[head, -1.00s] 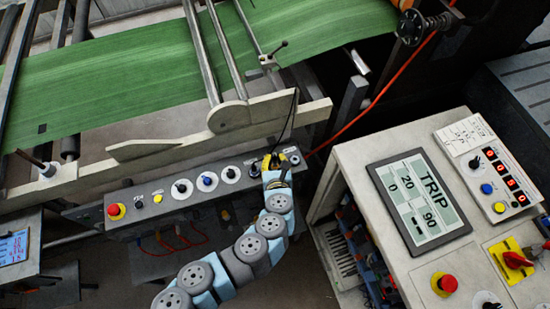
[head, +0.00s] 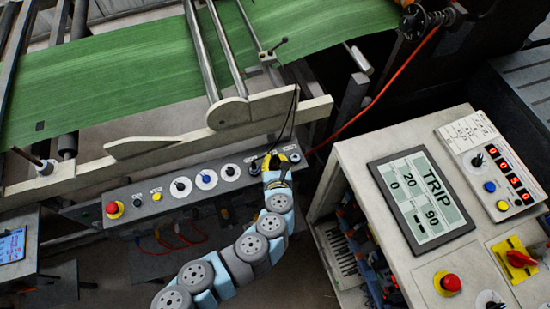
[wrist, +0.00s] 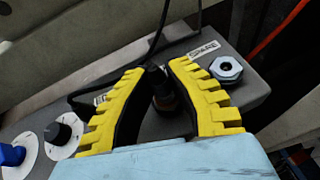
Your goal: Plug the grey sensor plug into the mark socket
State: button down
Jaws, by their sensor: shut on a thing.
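My gripper (head: 276,160) is at the right end of the grey control panel (head: 170,192). In the wrist view its yellow-ridged fingers (wrist: 160,68) are closed around a dark grey-brown plug (wrist: 162,92). A black cable runs up from the plug and loops away. A white label (wrist: 101,98) is mostly hidden behind the left finger, and its text cannot be read. The mark socket cannot be made out; the plug and fingers cover the panel there. I cannot tell whether the plug is seated. A hex-nut socket (wrist: 227,68) labelled SPARE is uncovered, right of the fingers.
Dark knobs (wrist: 63,134) and a blue knob (head: 205,178) line the panel to the left. A pale machine beam (head: 180,148) runs just behind it. A console with a TRIP screen (head: 420,196) stands to the right. A red cable (head: 375,98) passes behind the panel's right end.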

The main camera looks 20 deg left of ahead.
jog(key=c, duration=1)
grip_release()
jog(key=shift+c, duration=0.2)
jog(key=v, duration=0.7)
jog(key=shift+s, duration=0.25)
jog(key=shift+d, duration=0.1)
